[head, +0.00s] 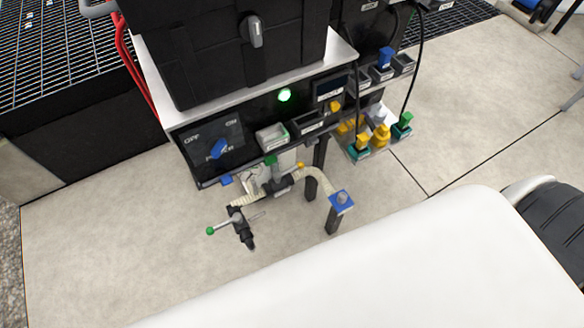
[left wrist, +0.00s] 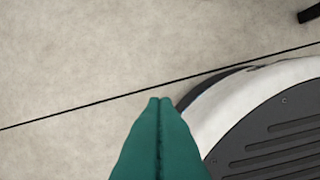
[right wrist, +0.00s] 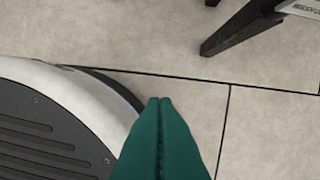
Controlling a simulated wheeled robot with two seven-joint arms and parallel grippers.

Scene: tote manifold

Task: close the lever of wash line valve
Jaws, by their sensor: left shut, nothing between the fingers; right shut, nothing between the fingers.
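In the head view a pipe manifold with valves (head: 278,185) sits below the front of a black and grey control unit. One valve lever with a green knob (head: 210,231) points left at the manifold's lower left end. A second green-tipped part (head: 270,160) and an orange-tipped part (head: 300,166) show at its middle. I cannot read which valve is the wash line. My left gripper (left wrist: 160,101) is shut and empty, over bare floor in the left wrist view. My right gripper (right wrist: 160,101) is shut and empty, also over floor. Neither gripper shows in the head view.
A small shelf (head: 372,150) with yellow, green and blue parts is at right. Open floor (head: 110,240) lies left of the manifold.

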